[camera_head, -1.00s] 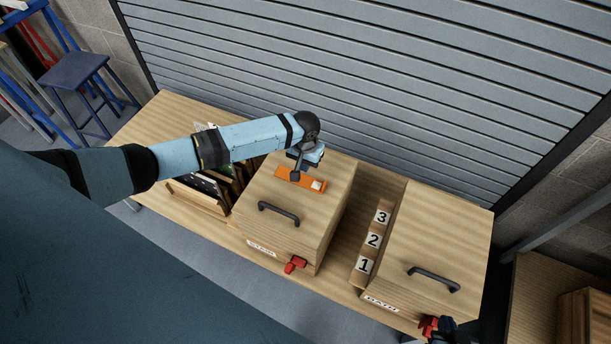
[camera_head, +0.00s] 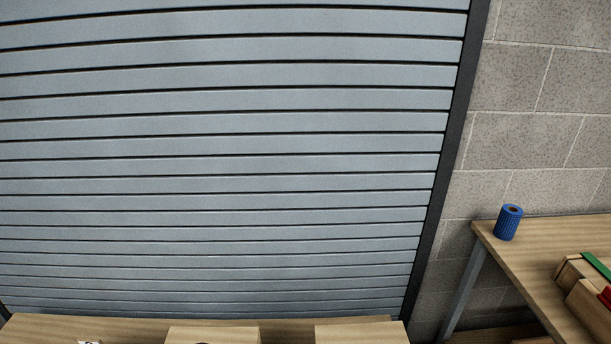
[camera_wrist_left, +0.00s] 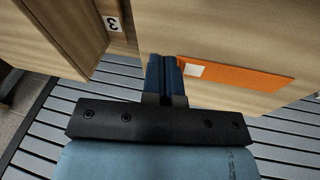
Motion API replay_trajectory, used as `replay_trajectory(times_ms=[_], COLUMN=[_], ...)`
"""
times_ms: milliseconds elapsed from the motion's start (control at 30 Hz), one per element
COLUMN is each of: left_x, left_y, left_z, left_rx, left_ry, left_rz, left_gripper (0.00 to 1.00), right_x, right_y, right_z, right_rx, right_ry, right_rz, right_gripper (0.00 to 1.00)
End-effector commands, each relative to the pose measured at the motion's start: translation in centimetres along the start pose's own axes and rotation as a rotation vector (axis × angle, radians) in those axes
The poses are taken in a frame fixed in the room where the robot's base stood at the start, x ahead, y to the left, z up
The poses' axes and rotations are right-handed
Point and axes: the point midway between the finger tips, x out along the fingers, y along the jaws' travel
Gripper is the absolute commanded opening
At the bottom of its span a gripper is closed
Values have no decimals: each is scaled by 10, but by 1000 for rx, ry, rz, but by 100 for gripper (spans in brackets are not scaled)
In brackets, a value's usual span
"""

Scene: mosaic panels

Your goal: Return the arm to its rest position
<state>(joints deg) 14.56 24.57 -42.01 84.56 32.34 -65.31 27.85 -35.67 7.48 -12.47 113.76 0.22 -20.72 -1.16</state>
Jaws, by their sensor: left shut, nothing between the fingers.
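My left gripper shows only in the left wrist view (camera_wrist_left: 165,78). Its two dark blue fingers are together, with nothing between them. In that view, the fingertips are over or near a wooden box top (camera_wrist_left: 215,32); I cannot tell the exact gap. An orange strip with a white square (camera_wrist_left: 250,78) lies on this box, just right of the fingers. Neither of my arms shows in the head view now. My right gripper is out of view.
The head view shows a grey slatted shutter (camera_head: 220,150) behind a wooden bench (camera_head: 50,326). Two box tops (camera_head: 212,335) (camera_head: 360,333) show at the bottom edge. A side table (camera_head: 540,250) at right holds a blue roll (camera_head: 508,222) and a wooden box. A "3" tile (camera_wrist_left: 112,22) shows in the wrist view.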

Motion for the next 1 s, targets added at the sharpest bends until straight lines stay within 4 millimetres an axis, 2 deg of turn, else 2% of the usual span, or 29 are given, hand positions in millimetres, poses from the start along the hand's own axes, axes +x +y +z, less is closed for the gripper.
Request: replay_trajectory(times_ms=[33,100,200,300,500,700,833,1000], left_x=[6,6,-2,-15,-56,-89,-97,-98], left_y=[20,40,59,68,57,37,32,31], left_z=[21,40,64,89,136,167,173,173], left_rx=[23,55,88,113,155,202,218,220], left_ry=[46,133,262,392,624,744,770,773], left_rz=[50,99,144,154,73,-37,-69,-71], left_gripper=[0,0,0,0,0,0,0,0], right_x=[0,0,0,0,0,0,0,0], right_y=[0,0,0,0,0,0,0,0], right_z=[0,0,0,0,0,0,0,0], right_rx=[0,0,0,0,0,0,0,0], right_ry=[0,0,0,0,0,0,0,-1], right_rz=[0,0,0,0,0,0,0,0], right_gripper=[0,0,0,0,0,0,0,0])
